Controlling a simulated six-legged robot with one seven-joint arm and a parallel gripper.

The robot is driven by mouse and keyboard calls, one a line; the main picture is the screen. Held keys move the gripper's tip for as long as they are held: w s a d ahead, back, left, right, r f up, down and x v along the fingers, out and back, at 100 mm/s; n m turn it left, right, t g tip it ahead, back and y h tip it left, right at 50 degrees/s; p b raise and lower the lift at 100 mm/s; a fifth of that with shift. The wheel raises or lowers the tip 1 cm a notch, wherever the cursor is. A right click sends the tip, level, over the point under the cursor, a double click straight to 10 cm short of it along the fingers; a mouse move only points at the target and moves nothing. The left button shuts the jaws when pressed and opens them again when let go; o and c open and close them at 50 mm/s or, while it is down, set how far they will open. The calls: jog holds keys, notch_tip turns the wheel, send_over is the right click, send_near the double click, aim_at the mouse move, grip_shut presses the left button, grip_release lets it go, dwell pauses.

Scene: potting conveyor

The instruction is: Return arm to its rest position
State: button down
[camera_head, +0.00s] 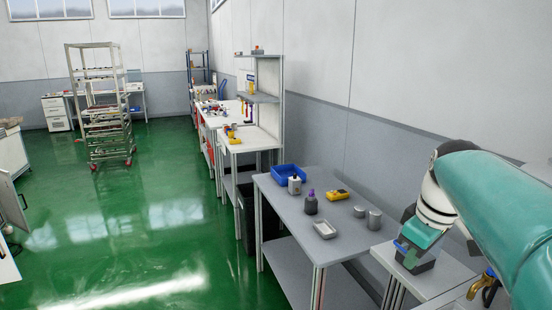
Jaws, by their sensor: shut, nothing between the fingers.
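My teal and white arm reaches in from the right edge and bends down at a white wrist. My gripper (408,248) is at its lower end, small in the picture, pointing down over a light side table (432,282). It is shut and holds nothing. A dark, box-like thing (418,265) shows just under and beside it; I cannot tell whether they touch.
Left of my gripper, a grey workbench (285,205) carries a blue bin (288,175), bottles, a yellow device (337,195), two grey cylinders and a small tray (325,230). More benches line the wall. A wheeled rack (105,110) stands far left. The green floor is mostly clear.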

jog(key=s+a+f+m+t, duration=0.1)
jog(key=s+a+f+m, duration=0.2)
jog(key=a, duration=0.4)
jog(key=s+a+f+m+t, duration=0.2)
jog(key=s+a+f+m, duration=0.1)
jog(key=s+a+f, duration=0.2)
jog(key=s+a, duration=0.2)
jog(key=s, duration=0.1)
jog(key=shift+s+f, duration=0.3)
jog(key=shift+f, duration=0.05)
